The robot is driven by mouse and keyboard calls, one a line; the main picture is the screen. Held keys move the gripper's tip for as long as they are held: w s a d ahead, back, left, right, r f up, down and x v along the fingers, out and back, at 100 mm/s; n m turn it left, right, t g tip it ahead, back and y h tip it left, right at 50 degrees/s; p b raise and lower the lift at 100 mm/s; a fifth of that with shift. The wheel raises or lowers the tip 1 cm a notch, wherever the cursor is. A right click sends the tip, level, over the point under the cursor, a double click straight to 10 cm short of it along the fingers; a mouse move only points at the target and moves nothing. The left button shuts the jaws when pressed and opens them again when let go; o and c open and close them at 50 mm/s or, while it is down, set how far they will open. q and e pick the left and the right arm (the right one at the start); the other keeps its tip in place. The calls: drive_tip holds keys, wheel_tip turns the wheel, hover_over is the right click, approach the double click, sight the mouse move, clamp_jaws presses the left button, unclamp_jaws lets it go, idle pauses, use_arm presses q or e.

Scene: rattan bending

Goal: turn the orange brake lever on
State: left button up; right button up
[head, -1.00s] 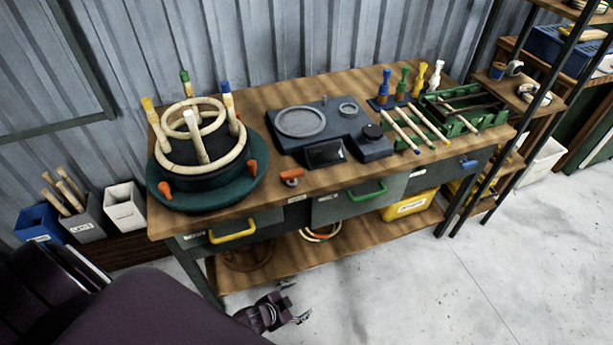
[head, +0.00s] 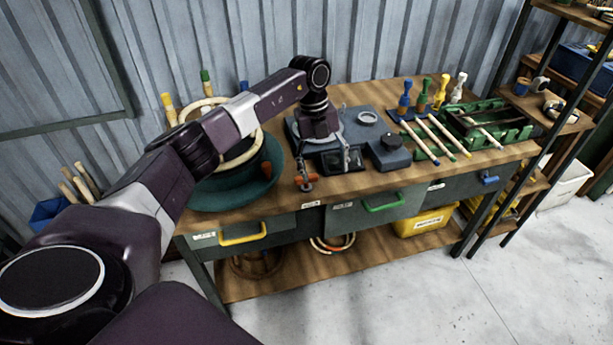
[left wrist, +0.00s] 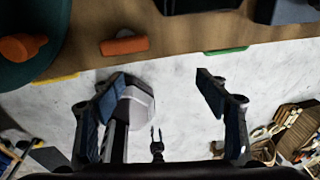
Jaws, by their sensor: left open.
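The orange brake lever (head: 314,178) sits at the front edge of the workbench, just right of the dark green turntable. My left gripper (head: 328,172) points down at the bench front, its fingers apart and empty. One finger overlaps the lever in the head view and hides part of it; I cannot tell whether they touch. In the left wrist view the lever (left wrist: 124,45) lies above and left of the gap between the open fingers (left wrist: 160,85), with no finger around it. My right gripper does not show clearly in either view.
The turntable (head: 213,198) with ring and pegs stands left, partly behind my arm; an orange knob (left wrist: 20,47) is on it. Yellow (head: 243,233) and green (head: 383,202) drawer handles stick out from the bench front.

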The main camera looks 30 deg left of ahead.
use_arm(q)
drive_tip(key=shift+n+y, duration=0.3)
drive_tip(key=shift+y, duration=0.6)
drive_tip(key=a+r, duration=0.2)
drive_tip(key=a, duration=0.1)
drive_tip(key=a+r, duration=0.1)
drive_tip(key=a, duration=0.1)
drive_tip(key=shift+s, duration=0.35)
drive_tip(key=shift+a, duration=0.2)
wheel_tip(320, 180, down, 7)
drive_tip(key=shift+d+f+p, duration=0.1)
drive_tip(key=shift+f+p, duration=0.1)
drive_tip(key=shift+p, duration=0.5)
drive_tip(key=c, duration=1.2)
drive_tip(key=shift+o, duration=0.2)
